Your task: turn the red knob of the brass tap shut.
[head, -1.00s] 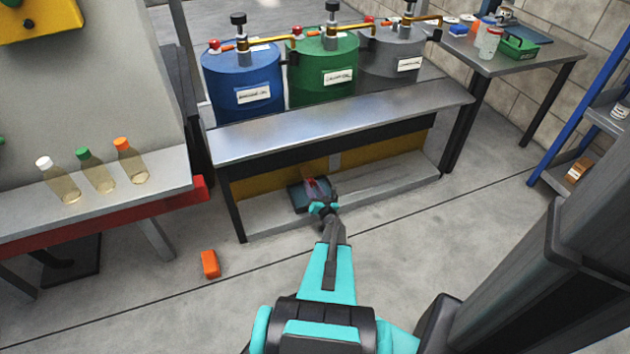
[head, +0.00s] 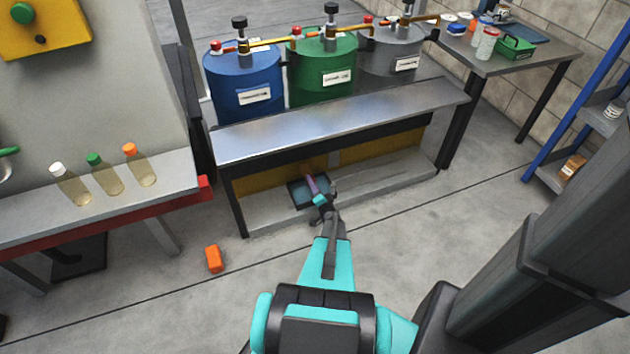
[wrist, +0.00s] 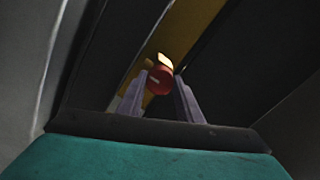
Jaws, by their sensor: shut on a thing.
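The red knob (wrist: 159,80) shows in the wrist view between the two pale purple fingers of my gripper, with a small white mark on its face. My gripper (head: 311,183) reaches under the front edge of the metal bench and is shut on the knob. A bit of yellow brass-coloured surface (wrist: 165,60) shows just behind the knob, but the body of the tap is mostly hidden. In the head view the knob cannot be made out. A dark tray (head: 296,196) with a bluish inside lies on the low shelf below my gripper.
The bench (head: 330,117) overhangs my gripper closely. Blue (head: 243,80), green (head: 325,72) and grey (head: 388,55) drums stand behind its top. An orange block (head: 213,259) lies on the floor. A side table with bottles (head: 105,178) is at left.

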